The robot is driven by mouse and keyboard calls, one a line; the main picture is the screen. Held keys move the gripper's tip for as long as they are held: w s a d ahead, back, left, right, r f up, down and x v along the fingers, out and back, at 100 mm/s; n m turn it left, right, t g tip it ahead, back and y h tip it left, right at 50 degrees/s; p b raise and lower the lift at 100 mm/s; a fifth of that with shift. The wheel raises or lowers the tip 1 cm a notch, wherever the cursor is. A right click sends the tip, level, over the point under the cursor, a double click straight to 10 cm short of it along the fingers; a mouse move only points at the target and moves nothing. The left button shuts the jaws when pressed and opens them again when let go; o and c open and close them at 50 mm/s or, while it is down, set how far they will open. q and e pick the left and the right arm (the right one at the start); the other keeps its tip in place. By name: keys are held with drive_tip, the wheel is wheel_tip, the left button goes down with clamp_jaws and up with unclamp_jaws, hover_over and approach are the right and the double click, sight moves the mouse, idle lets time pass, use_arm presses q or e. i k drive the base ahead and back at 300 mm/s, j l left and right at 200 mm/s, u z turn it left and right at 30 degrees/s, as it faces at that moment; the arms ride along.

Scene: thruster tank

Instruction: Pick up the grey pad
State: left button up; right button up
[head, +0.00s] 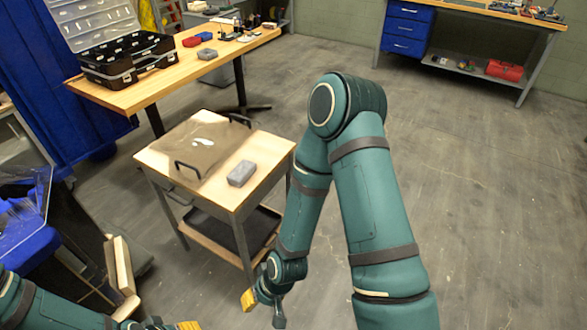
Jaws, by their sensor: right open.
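A grey pad (241,173), a small rounded block, lies on the top of the small wooden cart (262,150), near its right side. A second grey block (207,54) lies on the long workbench behind it. My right gripper (264,310) is low at the bottom of the head view, in front of the cart and well apart from the pad. Its fingers are apart and nothing shows between them. My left gripper (170,325) only just shows at the bottom edge, and its fingers are mostly cut off.
A flat tray with black handles (192,168) lies beside the pad on the cart, with a small pale item on it. The cart has a dark lower shelf (255,228). An open black case (125,60) stands on the workbench (160,85). Floor at right is clear.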

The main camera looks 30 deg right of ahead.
sight(245, 169)
drive_tip(key=l+z, duration=0.1)
drive_tip(key=z, duration=0.4)
drive_tip(key=u, duration=1.2)
drive_tip(key=z, duration=1.2)
